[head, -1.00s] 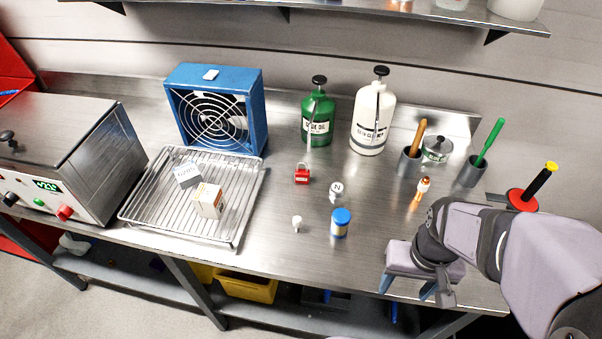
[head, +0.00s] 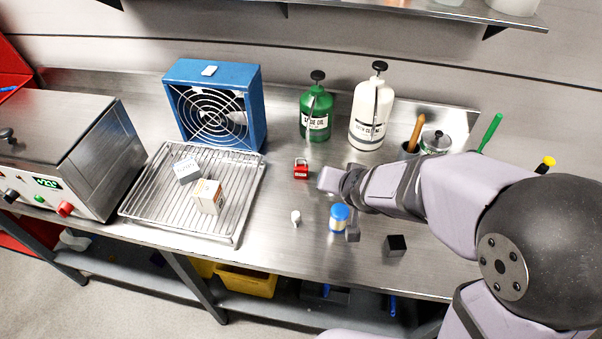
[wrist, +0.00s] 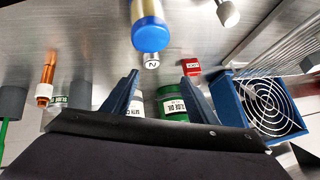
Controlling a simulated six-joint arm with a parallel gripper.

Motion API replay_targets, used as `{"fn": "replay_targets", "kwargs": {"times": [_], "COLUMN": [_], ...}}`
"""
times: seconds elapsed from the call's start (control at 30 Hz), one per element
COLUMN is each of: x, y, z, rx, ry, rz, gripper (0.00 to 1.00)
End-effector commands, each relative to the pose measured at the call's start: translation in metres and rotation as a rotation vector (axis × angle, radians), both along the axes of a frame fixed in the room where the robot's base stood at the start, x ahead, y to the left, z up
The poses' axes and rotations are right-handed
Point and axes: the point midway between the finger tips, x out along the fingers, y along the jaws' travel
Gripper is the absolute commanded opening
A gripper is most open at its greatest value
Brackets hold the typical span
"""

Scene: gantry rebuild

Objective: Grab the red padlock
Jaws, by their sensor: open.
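The red padlock (head: 301,173) stands on the steel bench in front of the green bottle. It also shows in the wrist view (wrist: 191,68), just past the tip of the right-hand finger and outside the gap between the fingers. My gripper (wrist: 160,77) is open and empty, its two blue fingers spread. In the head view my wrist is right of the padlock and apart from it; the fingers cannot be made out there.
A blue-lidded jar (head: 339,220) and a small white knob (head: 295,217) stand nearer the front. A green bottle (head: 316,118) and white bottle (head: 371,120) stand behind. A wire rack (head: 235,225) and blue fan (head: 255,98) are left. A black cube (head: 396,246) lies right. An "N" block (wrist: 152,62) is near the jar.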

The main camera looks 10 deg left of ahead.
Motion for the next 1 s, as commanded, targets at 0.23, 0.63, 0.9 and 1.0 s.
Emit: {"fn": "replay_targets", "kwargs": {"times": [0.23, 0.63, 0.9, 1.0], "x": [0.026, 0.021, 0.030, 0.038], "y": [0.074, 0.104, 0.104, 0.105], "z": [-0.035, -0.040, -0.043, -0.046], "rx": [-0.092, -0.208, -0.211, -0.210], "ry": [-0.289, -0.497, -0.501, -0.499], "rz": [0.022, -0.006, -0.009, -0.010], "gripper": [0.53, 0.53, 0.53, 0.53]}}
